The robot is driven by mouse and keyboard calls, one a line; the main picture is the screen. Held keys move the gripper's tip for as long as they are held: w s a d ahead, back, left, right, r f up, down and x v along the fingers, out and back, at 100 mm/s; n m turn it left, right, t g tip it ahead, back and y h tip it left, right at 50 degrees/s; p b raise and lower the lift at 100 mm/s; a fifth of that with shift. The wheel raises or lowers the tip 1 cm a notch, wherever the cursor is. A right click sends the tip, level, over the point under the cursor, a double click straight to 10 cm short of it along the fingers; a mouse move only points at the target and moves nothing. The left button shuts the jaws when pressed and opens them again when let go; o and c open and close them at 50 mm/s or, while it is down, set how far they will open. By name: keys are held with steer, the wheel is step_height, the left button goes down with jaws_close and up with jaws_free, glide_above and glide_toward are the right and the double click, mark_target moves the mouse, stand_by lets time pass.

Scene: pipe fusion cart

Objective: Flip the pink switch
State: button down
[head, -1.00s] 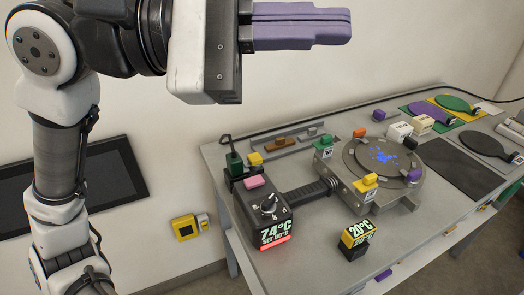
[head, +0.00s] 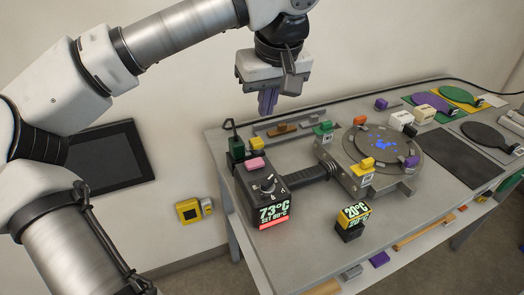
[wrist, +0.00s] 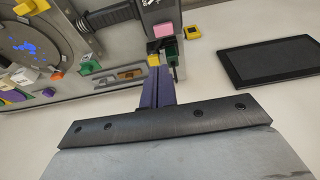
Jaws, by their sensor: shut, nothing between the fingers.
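The pink switch (head: 255,163) is a small pink block on top of the black heater box (head: 262,192), whose display reads 73°C, set 90°C. It also shows in the wrist view (wrist: 163,30), beyond my fingertips. My gripper (head: 267,112) has purple fingers that point down, shut and empty. In the head view it hangs above the back of the cart, above and slightly right of the pink switch, apart from it. In the wrist view, the closed fingers (wrist: 154,68) point toward the yellow and green blocks beside the switch.
A yellow block (head: 257,143) and a green block with a cable (head: 236,147) stand just behind the pink switch. A round plate fixture (head: 383,150) with green, orange, yellow and purple tabs is to the right. A small 20°C display (head: 352,216) stands in front.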

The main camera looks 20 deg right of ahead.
mark_target(261, 160)
steer(key=p+x, duration=0.1)
steer(key=x, duration=0.3)
steer(key=p+x, duration=0.1)
steer(key=x, duration=0.3)
steer(key=s+p+x, duration=0.1)
steer(key=x, duration=0.4)
steer(key=shift+d+f, duration=0.1)
steer(key=shift+f, duration=0.55)
steer(key=shift+f, duration=0.1)
steer(key=shift+d+f+b, duration=0.1)
steer(key=shift+f+b, duration=0.15)
steer(key=shift+b, duration=0.35)
steer(key=shift+r, duration=0.15)
